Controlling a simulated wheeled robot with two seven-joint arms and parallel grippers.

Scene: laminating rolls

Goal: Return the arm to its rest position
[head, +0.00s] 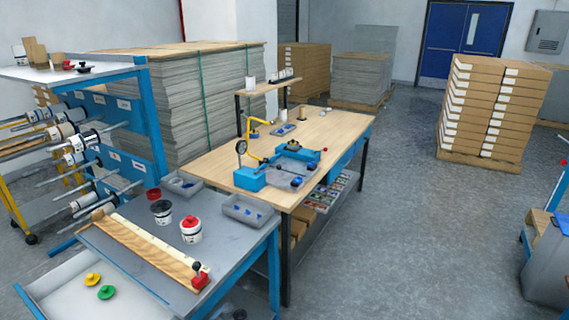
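Neither of my arms nor either gripper shows in the head view. A long wooden board with a red end piece (150,250) lies on that table. A rack of rolls on shafts (75,150) stands at the left.
Grey bins (250,209) sit on the grey table's far side. A white tray below holds a yellow knob (92,280) and a green knob (106,293). Stacked cartons (490,110) and grey sheet stacks (180,95) stand behind. The floor (400,240) right of the workbench is clear.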

